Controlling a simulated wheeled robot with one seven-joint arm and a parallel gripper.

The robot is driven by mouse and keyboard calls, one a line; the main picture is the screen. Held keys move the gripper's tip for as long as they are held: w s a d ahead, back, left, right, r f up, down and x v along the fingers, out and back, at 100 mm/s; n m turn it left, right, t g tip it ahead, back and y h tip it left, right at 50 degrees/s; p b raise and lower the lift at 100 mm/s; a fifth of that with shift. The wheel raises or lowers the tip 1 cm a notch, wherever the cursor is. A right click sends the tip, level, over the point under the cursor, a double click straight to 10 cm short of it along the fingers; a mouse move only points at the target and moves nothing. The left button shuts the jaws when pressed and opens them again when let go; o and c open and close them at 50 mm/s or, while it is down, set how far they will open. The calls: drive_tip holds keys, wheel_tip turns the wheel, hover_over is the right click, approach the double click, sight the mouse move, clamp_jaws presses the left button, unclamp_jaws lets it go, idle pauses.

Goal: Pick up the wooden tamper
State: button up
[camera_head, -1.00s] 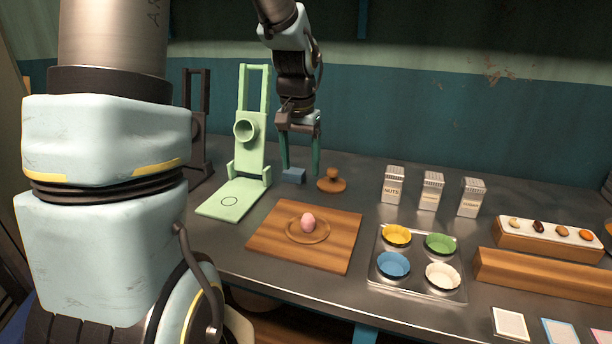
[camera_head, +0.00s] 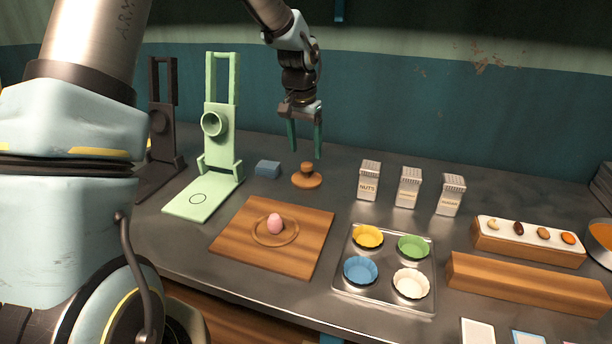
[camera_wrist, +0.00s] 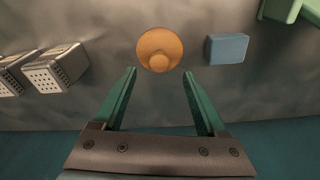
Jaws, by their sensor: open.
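The wooden tamper (camera_head: 307,177) is a round brown disc with a knob on top. It stands upright on the metal counter, behind the cutting board. My gripper (camera_head: 306,152) has two green fingers pointing down, above and a little behind the tamper. In the wrist view the tamper (camera_wrist: 159,50) lies beyond the fingertips, roughly centred between their lines. My gripper (camera_wrist: 159,72) is open there, with nothing between the fingers. The fingers do not appear to touch the tamper.
A blue block (camera_head: 267,168) sits just left of the tamper, near the green press stand (camera_head: 217,130). Shaker boxes (camera_head: 368,181) stand to the right. A cutting board (camera_head: 236,236) with a pink egg-shaped object (camera_head: 275,223) and a metal tray (camera_head: 387,296) of coloured cups lie in front.

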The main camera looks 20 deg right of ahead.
sight(307, 164)
drive_tip(key=shift+w+d+f+p, duration=0.15)
drive_tip(key=shift+f+p, duration=0.6)
drive_tip(key=shift+f, duration=1.55)
clamp_jaws()
